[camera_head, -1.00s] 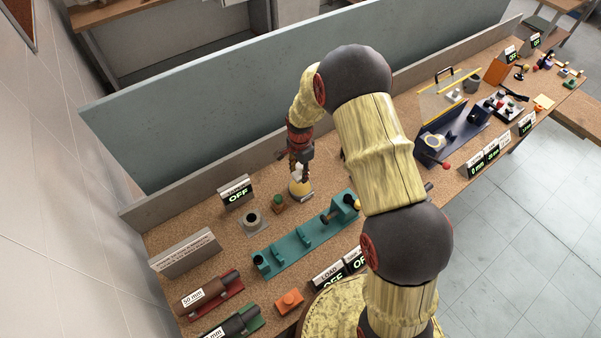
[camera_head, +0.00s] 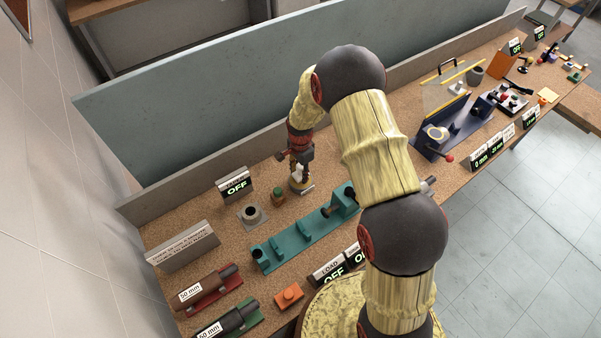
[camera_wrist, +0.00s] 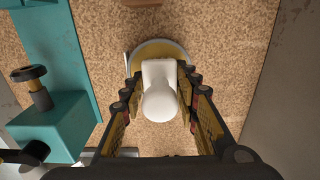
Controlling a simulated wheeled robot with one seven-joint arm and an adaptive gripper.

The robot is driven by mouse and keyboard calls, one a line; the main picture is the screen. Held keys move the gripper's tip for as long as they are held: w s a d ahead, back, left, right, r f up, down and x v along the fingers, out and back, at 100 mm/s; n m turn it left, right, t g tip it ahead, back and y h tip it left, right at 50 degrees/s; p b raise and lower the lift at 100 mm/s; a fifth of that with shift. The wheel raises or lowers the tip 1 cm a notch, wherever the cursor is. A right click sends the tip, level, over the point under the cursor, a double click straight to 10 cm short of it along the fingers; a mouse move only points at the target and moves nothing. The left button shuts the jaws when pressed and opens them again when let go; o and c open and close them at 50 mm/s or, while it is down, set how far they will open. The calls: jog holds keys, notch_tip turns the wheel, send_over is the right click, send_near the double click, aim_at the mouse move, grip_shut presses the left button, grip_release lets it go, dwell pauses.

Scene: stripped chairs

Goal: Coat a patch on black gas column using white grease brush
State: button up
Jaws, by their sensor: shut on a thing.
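My gripper (camera_head: 299,168) points down at the back of the workbench, its fingers closed around a white brush (camera_wrist: 159,92). In the wrist view my gripper (camera_wrist: 158,95) has a finger on each side of the pale handle. The brush stands over a round yellow-topped pot (camera_wrist: 146,50), which also shows in the head view (camera_head: 300,187). The brush's lower end is hidden. A black gas column (camera_head: 237,318) lies in a green cradle at the front left, with a "mm" label partly cut off.
A teal fixture (camera_head: 300,242) stands between the pot and the bench front. A grey socket (camera_head: 252,214) and a small green-topped item (camera_head: 278,196) are left of the pot. An orange block (camera_head: 289,294) lies near the front. A low wall (camera_head: 190,193) runs behind.

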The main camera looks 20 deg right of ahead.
jog(key=shift+f+b, duration=0.4)
jog(key=shift+f, duration=0.15)
dwell(1.8)
jog(key=shift+r+p, duration=1.9)
jog(key=shift+r, duration=1.65)
